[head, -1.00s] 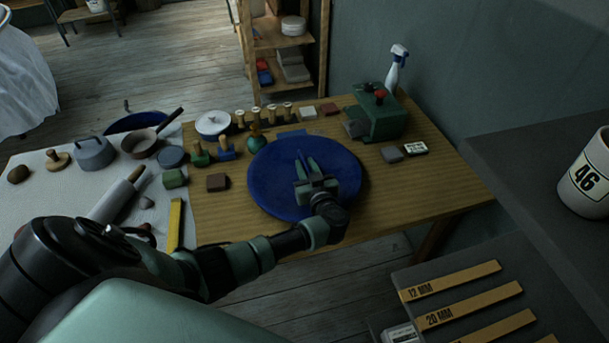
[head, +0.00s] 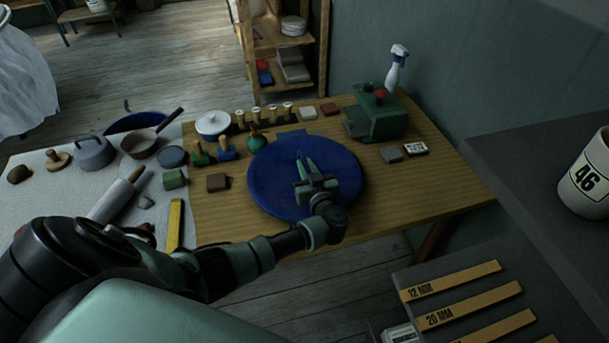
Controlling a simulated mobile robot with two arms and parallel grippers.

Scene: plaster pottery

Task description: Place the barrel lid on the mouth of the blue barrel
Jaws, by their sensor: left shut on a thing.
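The barrel lid (head: 270,185) is a large, round, dark blue disc over the front middle of the wooden table. I cannot tell whether it touches the table. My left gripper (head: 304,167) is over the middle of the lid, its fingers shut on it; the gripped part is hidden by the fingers. A blue round rim (head: 133,121), probably the blue barrel, shows behind the far left edge of the table, partly hidden by a pan. My right gripper is out of view.
Stamps, a white lidded pot (head: 213,124), a pan (head: 140,145) and a rolling pin (head: 118,194) crowd the table's left and back. A green box-like device (head: 378,118) and a spray bottle (head: 396,68) stand at the back right. The table's right front is clear.

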